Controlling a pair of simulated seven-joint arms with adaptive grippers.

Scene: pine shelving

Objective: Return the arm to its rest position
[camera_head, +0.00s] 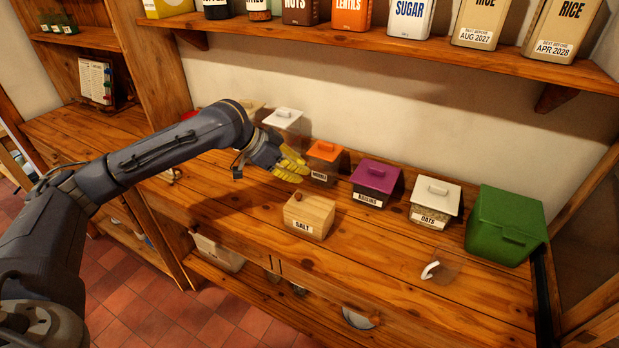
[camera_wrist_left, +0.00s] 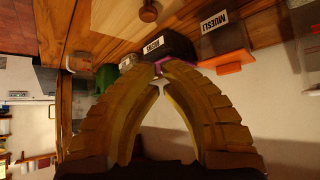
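My left gripper (camera_head: 291,166), with yellow ribbed fingers, hangs in the air above the counter, near the orange-lidded muesli box (camera_head: 324,158). In the left wrist view its fingertips (camera_wrist_left: 158,78) come together with nothing seen between them. Behind the tips in that view are the dark raisins box (camera_wrist_left: 166,44) and a sliver of its purple lid. My left arm reaches in from the left of the head view across the counter. My right gripper is not in view.
On the counter stand a wooden salt box (camera_head: 308,216), the purple-lidded raisins box (camera_head: 374,180), an oats box (camera_head: 434,203) and a green bin (camera_head: 505,224). A clear lid with a white handle (camera_head: 430,270) lies in front. A shelf (camera_head: 380,42) with canisters hangs above.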

